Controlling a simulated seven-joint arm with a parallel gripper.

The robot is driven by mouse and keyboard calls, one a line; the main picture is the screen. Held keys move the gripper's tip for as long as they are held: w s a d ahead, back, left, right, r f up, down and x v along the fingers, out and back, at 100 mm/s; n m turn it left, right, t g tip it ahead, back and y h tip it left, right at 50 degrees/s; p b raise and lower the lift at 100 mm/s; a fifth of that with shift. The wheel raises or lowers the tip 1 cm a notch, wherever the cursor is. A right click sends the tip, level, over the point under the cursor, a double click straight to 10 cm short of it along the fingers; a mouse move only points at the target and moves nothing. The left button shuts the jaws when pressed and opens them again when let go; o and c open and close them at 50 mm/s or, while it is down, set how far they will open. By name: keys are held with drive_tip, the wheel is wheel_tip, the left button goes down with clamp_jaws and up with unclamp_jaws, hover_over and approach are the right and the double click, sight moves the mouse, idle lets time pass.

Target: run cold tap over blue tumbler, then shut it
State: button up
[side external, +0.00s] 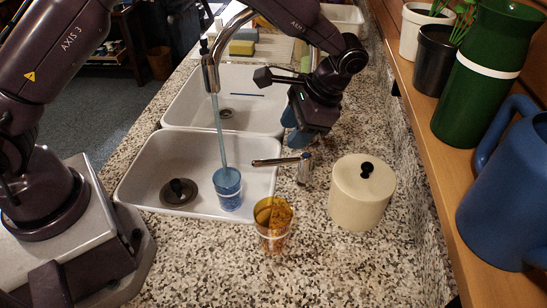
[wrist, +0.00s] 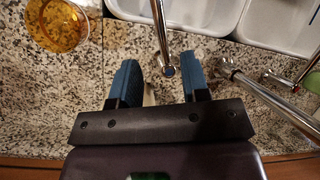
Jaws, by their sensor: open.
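The blue tumbler (side external: 229,190) stands upright in the near basin, by its right wall. A stream of water (side external: 219,135) runs from the spout (side external: 210,72) down into the tumbler. A chrome tap lever (side external: 276,161) sits on a short post on the counter and points out over the basin. My gripper (side external: 295,132) has blue fingers and hangs above the counter behind this lever. In the wrist view, my gripper (wrist: 160,64) is open, with the lever (wrist: 161,30) and its post top between the fingertips in the picture. Contact cannot be told. The blue tumbler is outside the wrist view.
An amber tumbler (side external: 272,223) and a cream lidded canister (side external: 361,192) stand on the speckled counter near the lever. A wooden shelf (side external: 435,140) holds pots, a green flask (side external: 484,75) and a blue watering can (side external: 510,195). The spout rises beside my gripper.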

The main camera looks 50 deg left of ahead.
sight(272, 160)
drive_tip(key=x, duration=0.9)
drive_tip(key=shift+s+a+f, duration=0.1)
drive_tip(key=shift+a+f, duration=0.05)
drive_tip(key=shift+f, duration=0.15)
drive_tip(key=shift+c, duration=0.3)
clamp_jaws()
